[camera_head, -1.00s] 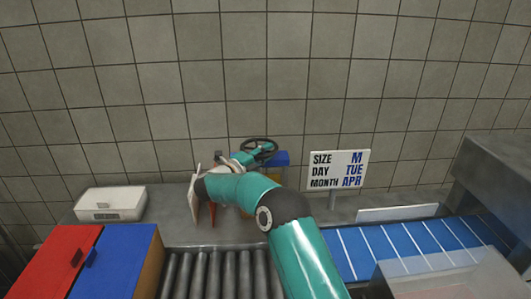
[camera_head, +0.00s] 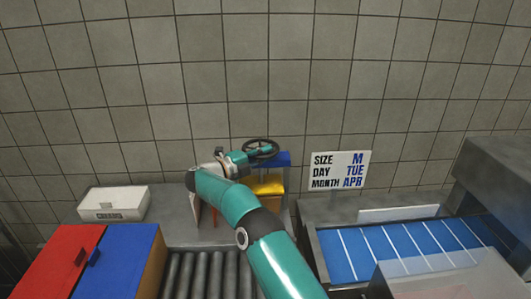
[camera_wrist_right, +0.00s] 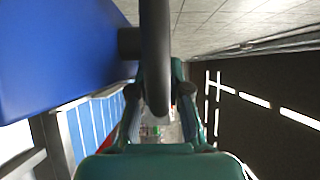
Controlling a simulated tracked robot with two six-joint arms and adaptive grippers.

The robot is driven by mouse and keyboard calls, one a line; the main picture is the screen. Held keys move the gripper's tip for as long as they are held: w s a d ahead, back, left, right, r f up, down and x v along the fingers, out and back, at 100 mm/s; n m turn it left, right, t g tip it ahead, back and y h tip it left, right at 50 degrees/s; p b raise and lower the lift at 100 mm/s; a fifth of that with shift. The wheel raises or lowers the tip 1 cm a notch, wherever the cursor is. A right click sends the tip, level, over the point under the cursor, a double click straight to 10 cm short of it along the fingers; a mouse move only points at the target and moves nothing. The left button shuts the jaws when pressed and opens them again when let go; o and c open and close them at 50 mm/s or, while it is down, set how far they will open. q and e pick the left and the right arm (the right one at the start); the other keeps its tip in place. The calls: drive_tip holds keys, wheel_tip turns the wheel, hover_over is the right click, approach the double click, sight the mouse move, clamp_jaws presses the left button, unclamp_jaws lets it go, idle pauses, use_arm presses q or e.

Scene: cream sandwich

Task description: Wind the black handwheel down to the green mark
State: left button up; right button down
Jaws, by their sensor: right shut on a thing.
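The black handwheel (camera_head: 261,147) lies on top of the blue head of a small press (camera_head: 283,158) at the back, before the tiled wall. My right gripper (camera_head: 250,156) reaches the wheel from the left and front. In the right wrist view, the dark wheel rim (camera_wrist_right: 154,45) runs between the two fingers of my right gripper (camera_wrist_right: 160,88), which are shut on it. The blue press head fills the upper left of that view. I cannot make out the green mark in either view. My left gripper is not in view.
A yellow part (camera_head: 265,184) sits under the blue head. A sign (camera_head: 339,170) with size, day and month stands to the right. A blue conveyor (camera_head: 405,247) is at the right, rollers (camera_head: 205,275) at the front, a white box (camera_head: 114,204) and red and blue lids at the left.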

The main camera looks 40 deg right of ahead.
sight(252, 158)
drive_tip(key=shift+a+f+m+g, duration=0.1)
drive_tip(key=shift+f+m+g, duration=0.05)
drive_tip(key=shift+m+g, duration=0.2)
drive_tip(key=c, duration=1.4)
unclamp_jaws()
drive_tip(key=shift+w, duration=0.1)
drive_tip(key=a, duration=0.2)
drive_tip(key=w+a, duration=0.1)
drive_tip(key=a, duration=0.4)
drive_tip(key=shift+w+a, duration=0.25)
drive_tip(key=shift+s+f, duration=0.1)
drive_tip(key=shift+s, duration=0.05)
